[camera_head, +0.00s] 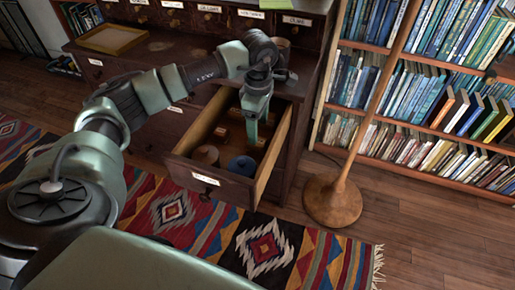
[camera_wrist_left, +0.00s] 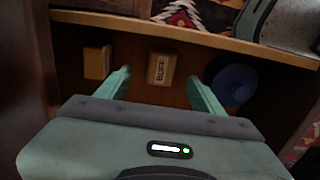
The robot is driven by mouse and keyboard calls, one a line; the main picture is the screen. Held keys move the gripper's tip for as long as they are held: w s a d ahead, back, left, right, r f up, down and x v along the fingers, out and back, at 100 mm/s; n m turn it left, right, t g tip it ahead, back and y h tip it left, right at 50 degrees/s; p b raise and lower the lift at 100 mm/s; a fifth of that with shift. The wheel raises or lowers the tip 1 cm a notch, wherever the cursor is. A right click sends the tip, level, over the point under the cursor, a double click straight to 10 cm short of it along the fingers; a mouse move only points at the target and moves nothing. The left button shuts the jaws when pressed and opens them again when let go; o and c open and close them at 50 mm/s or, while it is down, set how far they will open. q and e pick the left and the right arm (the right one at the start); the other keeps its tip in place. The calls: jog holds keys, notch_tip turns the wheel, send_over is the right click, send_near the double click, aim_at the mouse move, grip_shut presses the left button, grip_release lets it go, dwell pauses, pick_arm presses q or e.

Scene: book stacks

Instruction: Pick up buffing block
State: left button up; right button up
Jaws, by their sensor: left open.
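My left gripper (camera_head: 253,138) points down into an open drawer (camera_head: 219,183). In the left wrist view its two green fingers (camera_wrist_left: 158,80) are apart with nothing held between them. A small tan block (camera_wrist_left: 162,68) with a dark-marked label lies on the drawer floor, seen between and just beyond the fingertips. A second, plainer tan block (camera_wrist_left: 97,62) lies to its left. I cannot tell for sure which one is the buffing block. In the head view a small block (camera_head: 222,131) shows beside the gripper; the gripper hides part of the drawer.
The drawer's wooden walls surround the gripper closely. A lamp base (camera_head: 333,201) stands to the right, near bookshelves (camera_head: 420,128). A patterned rug (camera_head: 265,245) covers the floor.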

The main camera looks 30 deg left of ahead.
pick_arm(q)
notch_tip(320, 180, down, 7)
jog(key=shift+s+r+b, duration=0.1)
jog(key=shift+r+b, duration=0.05)
jog(key=shift+b, duration=0.5)
grip_shut()
